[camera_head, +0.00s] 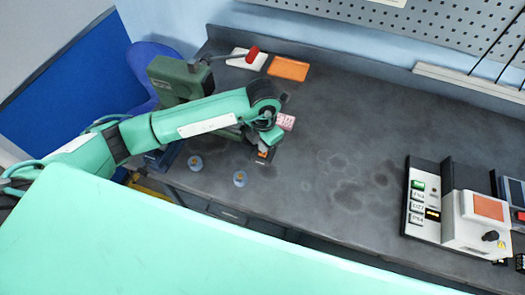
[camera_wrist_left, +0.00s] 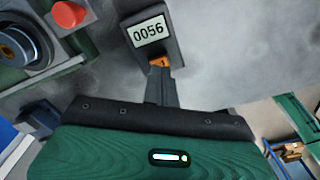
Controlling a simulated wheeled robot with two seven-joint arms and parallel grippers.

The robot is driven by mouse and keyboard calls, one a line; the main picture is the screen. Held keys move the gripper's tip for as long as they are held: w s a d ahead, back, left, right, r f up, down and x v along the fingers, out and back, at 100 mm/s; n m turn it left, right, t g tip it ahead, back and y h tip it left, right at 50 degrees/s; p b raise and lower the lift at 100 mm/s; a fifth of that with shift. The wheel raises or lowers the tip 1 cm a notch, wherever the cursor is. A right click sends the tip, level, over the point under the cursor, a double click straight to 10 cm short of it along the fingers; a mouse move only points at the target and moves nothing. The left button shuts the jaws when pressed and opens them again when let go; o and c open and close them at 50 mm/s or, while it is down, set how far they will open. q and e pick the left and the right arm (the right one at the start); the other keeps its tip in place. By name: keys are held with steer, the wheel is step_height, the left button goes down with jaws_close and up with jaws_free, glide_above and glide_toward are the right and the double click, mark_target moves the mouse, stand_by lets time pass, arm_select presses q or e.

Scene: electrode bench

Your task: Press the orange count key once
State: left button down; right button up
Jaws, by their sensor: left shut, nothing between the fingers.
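The counter (camera_wrist_left: 152,32) is a small dark box with a pale display reading 0056, seen in the left wrist view. Its orange count key (camera_wrist_left: 159,61) is at the near end of the box, partly hidden by my fingertips. In the head view the orange key (camera_head: 263,154) shows as a small spot just below my left gripper (camera_head: 269,146). My left gripper (camera_wrist_left: 161,72) is shut and empty, its tips right at the key. I cannot tell whether they touch it. My right gripper is in neither view.
A green machine (camera_head: 174,82) stands behind my left arm; its red button (camera_wrist_left: 68,14) shows in the wrist view. The middle of the dark bench (camera_head: 350,130) is clear.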

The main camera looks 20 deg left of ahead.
arm_select(q)
steer(key=shift+f+b, duration=0.85)
steer(key=shift+f, duration=0.05)
steer(key=shift+r, duration=0.2)
steer(key=shift+r+p, duration=1.7)
steer(key=shift+r, duration=1.2)
steer(key=shift+f, duration=0.1)
